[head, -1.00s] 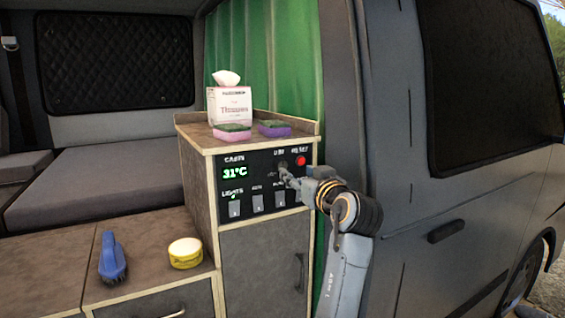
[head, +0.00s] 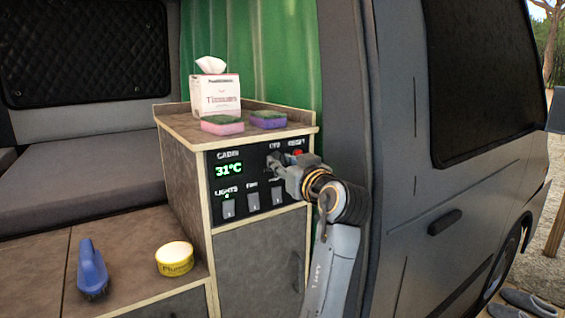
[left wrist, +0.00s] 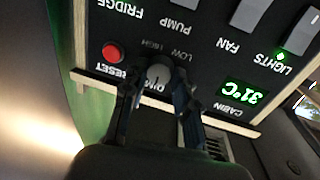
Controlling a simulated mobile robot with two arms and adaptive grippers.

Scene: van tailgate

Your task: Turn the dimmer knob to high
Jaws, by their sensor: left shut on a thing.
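The dimmer knob (left wrist: 158,76) is a small round dark grey knob on the black control panel (head: 235,189). LOW and HIGH are printed beside it, upside down in the left wrist view. My left gripper (head: 277,165) is at the upper right of the panel. In the left wrist view my left gripper (left wrist: 157,90) has a finger on each side of the knob, shut on it. A pale mark shows on the knob; its exact pointing is hard to tell. In the head view the gripper mostly hides the knob.
A red reset button (left wrist: 113,52) sits close beside the fingers. Several rocker switches (head: 252,201) and a green 31°C display (head: 229,169) share the panel. A tissue box (head: 215,96) and two sponges (head: 222,125) stand on the cabinet top. The van's side (head: 345,90) is close to my arm.

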